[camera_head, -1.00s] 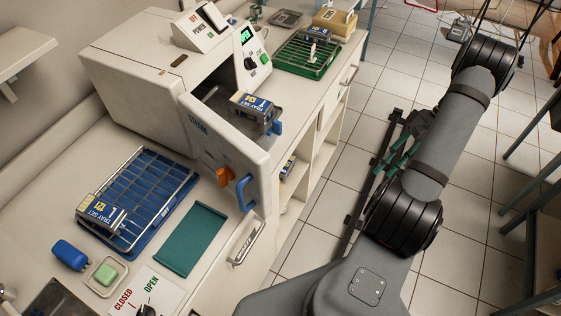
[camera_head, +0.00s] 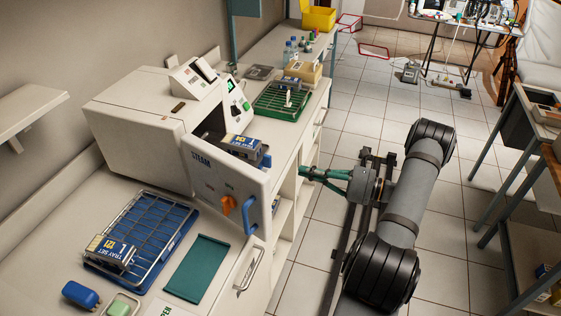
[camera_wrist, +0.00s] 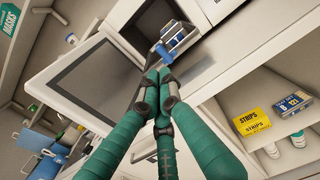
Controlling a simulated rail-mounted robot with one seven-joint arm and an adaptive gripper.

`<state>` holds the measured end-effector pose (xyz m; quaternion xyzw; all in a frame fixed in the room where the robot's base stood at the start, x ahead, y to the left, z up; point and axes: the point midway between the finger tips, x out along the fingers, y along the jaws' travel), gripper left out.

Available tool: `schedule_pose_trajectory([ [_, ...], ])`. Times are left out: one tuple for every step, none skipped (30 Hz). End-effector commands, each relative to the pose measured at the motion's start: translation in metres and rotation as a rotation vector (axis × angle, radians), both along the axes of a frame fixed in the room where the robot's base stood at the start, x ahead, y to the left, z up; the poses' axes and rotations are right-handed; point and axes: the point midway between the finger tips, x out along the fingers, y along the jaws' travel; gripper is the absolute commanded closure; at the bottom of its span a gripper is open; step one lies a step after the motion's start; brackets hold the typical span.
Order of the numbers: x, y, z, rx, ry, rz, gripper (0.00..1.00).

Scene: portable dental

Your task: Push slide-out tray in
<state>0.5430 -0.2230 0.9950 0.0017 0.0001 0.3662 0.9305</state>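The steam sterilizer (camera_head: 140,126) stands on the counter with its door (camera_head: 228,187) swung open. Its slide-out tray sticks out of the chamber, carrying a blue-labelled tray set box (camera_head: 243,146). A blue tab (camera_head: 267,160) is at the tray's outer end and also shows in the wrist view (camera_wrist: 164,53). My gripper (camera_head: 301,172) points left at the counter's right side, its green fingers converging with nothing between them. In the wrist view its fingertips (camera_wrist: 158,74) look closed together just short of the blue tab. A gap shows in the head view.
The open door with its blue handle (camera_head: 250,215) stands in front of the tray. A wire rack (camera_head: 150,232), teal tray (camera_head: 198,268) and green rack (camera_head: 281,101) are on the counter. A shelf below holds a yellow strips box (camera_wrist: 251,121).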

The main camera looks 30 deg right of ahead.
Motion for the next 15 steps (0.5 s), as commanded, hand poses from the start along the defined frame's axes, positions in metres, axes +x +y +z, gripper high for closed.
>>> schedule_pose_trajectory([
  [0.008,0.01,0.004,0.001,0.001,0.006,1.0],
  [0.012,0.014,0.004,0.001,0.001,0.005,1.0],
  [0.019,0.019,0.004,0.001,0.001,0.005,1.0],
  [0.023,0.024,0.004,0.001,0.001,0.006,1.0],
  [0.027,0.027,0.004,0.001,0.001,0.005,1.0],
  [0.032,0.032,0.004,-0.001,0.001,0.005,1.0],
  [0.036,0.035,0.004,-0.001,0.001,0.004,1.0],
  [0.039,0.039,0.004,-0.001,0.001,0.005,1.0],
  [0.044,0.043,0.004,-0.001,0.001,0.004,1.0],
  [0.046,0.045,0.003,-0.001,0.0,0.004,1.0],
  [0.049,0.047,0.003,-0.001,0.0,0.003,1.0],
  [0.052,0.049,0.002,-0.001,0.0,0.002,1.0],
  [0.054,0.051,0.002,-0.001,0.0,0.002,1.0],
  [0.055,0.053,0.002,-0.001,0.0,0.003,1.0],
  [0.057,0.054,0.002,-0.002,-0.001,0.003,1.0],
])
